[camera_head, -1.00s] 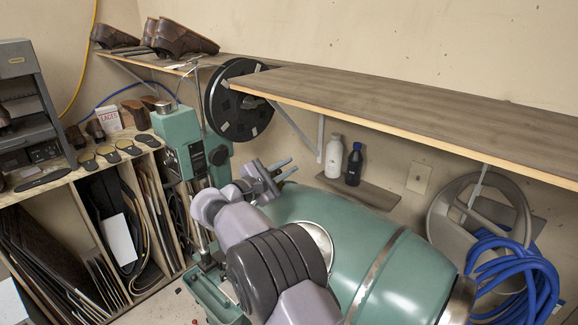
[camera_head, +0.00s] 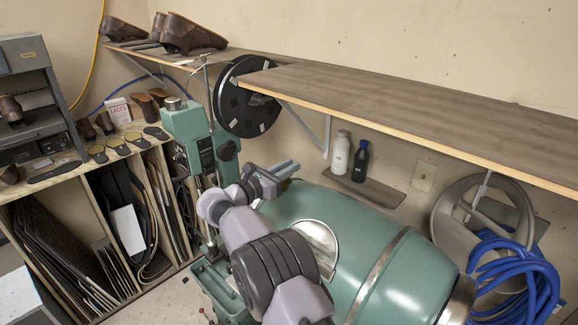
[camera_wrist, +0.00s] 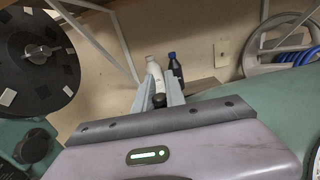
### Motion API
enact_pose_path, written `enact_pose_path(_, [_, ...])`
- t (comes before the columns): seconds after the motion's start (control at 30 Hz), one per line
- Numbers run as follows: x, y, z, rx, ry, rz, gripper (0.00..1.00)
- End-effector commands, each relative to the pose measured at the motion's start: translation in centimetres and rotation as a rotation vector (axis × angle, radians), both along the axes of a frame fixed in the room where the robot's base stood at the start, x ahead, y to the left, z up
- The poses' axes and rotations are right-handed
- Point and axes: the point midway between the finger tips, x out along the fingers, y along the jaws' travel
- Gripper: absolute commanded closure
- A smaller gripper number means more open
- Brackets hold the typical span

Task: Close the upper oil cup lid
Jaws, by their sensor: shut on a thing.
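The green stitcher head (camera_head: 190,135) stands left of centre in the head view. A round grey cap (camera_head: 174,103) is on its top; I cannot tell for sure whether it is the upper oil cup lid. My gripper (camera_head: 287,168) is to the right of the head, above the green barrel body, and apart from the cap. In the wrist view my gripper (camera_wrist: 160,85) has its pale fingers close together, with a small dark round thing (camera_wrist: 159,100) between them near their base. I cannot tell what that thing is. No open lid is clearly visible.
A black disc reel (camera_head: 246,97) stands behind the head. A wooden shelf (camera_head: 420,105) runs along the wall above the barrel (camera_head: 350,235). White (camera_head: 340,152) and dark (camera_head: 360,162) bottles stand on a small ledge. Blue hose (camera_head: 520,275) hangs at right.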

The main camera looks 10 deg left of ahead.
Motion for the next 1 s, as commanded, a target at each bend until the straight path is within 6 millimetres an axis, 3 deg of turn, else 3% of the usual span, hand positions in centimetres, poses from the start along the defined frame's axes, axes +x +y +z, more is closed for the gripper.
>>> enact_pose_path(0.6, [0.05,0.04,-0.15,-0.028,0.022,0.000,1.00])
enact_pose_path(0.63, [0.05,0.04,-0.15,-0.028,0.022,0.000,0.81])
enact_pose_path(0.67, [0.05,0.04,-0.15,-0.028,0.022,0.000,0.76])
enact_pose_path(1.0, [-0.16,0.24,-0.17,-0.028,0.022,0.000,0.76])
